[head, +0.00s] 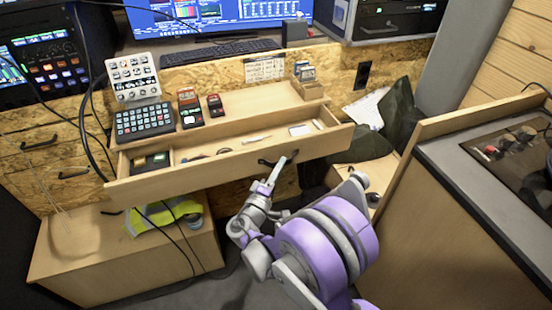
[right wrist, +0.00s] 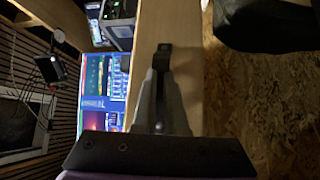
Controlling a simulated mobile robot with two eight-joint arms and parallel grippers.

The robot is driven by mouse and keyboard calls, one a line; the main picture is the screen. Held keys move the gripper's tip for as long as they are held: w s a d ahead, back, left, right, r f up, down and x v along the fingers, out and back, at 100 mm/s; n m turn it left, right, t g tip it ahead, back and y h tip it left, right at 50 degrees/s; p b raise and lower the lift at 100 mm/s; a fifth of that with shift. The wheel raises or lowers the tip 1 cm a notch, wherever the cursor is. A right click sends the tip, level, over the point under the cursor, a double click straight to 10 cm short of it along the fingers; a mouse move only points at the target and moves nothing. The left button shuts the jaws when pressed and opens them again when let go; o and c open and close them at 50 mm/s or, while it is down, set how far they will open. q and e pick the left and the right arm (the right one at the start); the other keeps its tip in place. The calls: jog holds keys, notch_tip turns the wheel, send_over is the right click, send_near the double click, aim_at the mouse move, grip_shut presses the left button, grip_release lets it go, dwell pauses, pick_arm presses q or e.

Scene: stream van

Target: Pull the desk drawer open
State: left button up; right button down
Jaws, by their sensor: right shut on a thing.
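The desk drawer (head: 230,167) is a light wooden drawer under the desk top. It stands partly open, with small items visible inside. A dark handle (head: 266,162) sits on its front panel, and it also shows in the right wrist view (right wrist: 162,52). My right gripper (head: 285,163) is at the drawer front, shut on the handle. In the right wrist view its fingers (right wrist: 160,85) close around the handle, and the wooden front panel lies behind it. My left gripper is not in view.
The desk top (head: 250,104) above the drawer holds a keypad (head: 144,122) and small boxes. A lower cabinet (head: 110,250) with a yellow vest (head: 163,213) stands below left. A wooden-sided counter (head: 450,210) stands close on the right. A dark bag (head: 399,115) sits behind it.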

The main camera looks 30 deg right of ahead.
jog(key=c, duration=1)
grip_release()
jog(key=v, duration=1)
jog(key=shift+s+a+p, duration=0.15)
jog(key=shift+a+p, duration=0.15)
jog(key=shift+a, duration=0.05)
